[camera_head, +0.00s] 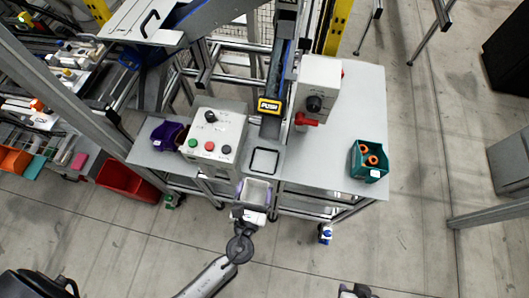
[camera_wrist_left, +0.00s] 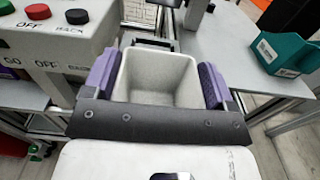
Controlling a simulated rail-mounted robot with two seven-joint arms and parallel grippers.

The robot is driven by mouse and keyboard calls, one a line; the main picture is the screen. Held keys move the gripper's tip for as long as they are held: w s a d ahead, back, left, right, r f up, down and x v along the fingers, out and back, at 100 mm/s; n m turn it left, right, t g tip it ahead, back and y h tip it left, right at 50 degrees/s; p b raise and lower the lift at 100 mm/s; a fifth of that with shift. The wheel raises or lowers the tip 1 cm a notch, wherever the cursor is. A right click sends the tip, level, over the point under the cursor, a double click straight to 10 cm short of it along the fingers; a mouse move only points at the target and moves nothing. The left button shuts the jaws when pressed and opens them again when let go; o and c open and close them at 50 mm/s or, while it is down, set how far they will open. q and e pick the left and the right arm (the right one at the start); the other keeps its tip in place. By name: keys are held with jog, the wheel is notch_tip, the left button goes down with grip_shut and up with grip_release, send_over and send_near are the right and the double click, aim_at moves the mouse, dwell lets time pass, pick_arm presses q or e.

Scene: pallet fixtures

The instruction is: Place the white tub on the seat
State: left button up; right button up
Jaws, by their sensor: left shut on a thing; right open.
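The white tub (camera_head: 257,191) is an open, empty, light-grey box, seen from above. It also shows large in the left wrist view (camera_wrist_left: 160,85). My left gripper (camera_head: 255,187) is shut on it, with purple finger pads against its two sides. The tub is at the table's front edge, just in front of the seat. The seat looks to be the dark square frame (camera_head: 265,149) on the grey table; in the wrist view it is mostly hidden behind the tub. My right gripper (camera_head: 355,291) is only partly in view at the bottom edge, away from the table, open.
A control box (camera_head: 215,147) with buttons stands left of the seat. A second box (camera_head: 317,84) with a black knob and red handle stands behind right. A teal bin (camera_head: 357,164) with orange rings sits at right, a purple bin (camera_head: 168,136) at left. The table between seat and teal bin is clear.

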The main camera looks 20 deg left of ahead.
pick_arm(q)
jog(key=w, duration=0.3)
jog(key=w+a, duration=0.1)
jog(key=w, duration=0.2)
jog(key=w+p, duration=0.1)
jog(key=w, duration=0.3)
jog(key=shift+a, duration=0.4)
jog(key=w, duration=0.3)
jog(key=shift+w+a+r, duration=0.15)
jog(key=shift+w+a, duration=0.15)
jog(key=shift+w, duration=0.05)
jog(key=shift+w+f, duration=0.1)
jog(key=shift+f, duration=0.8)
jog(key=shift+f+b, duration=0.1)
jog(key=shift+b, duration=0.2)
jog(key=o, duration=0.9)
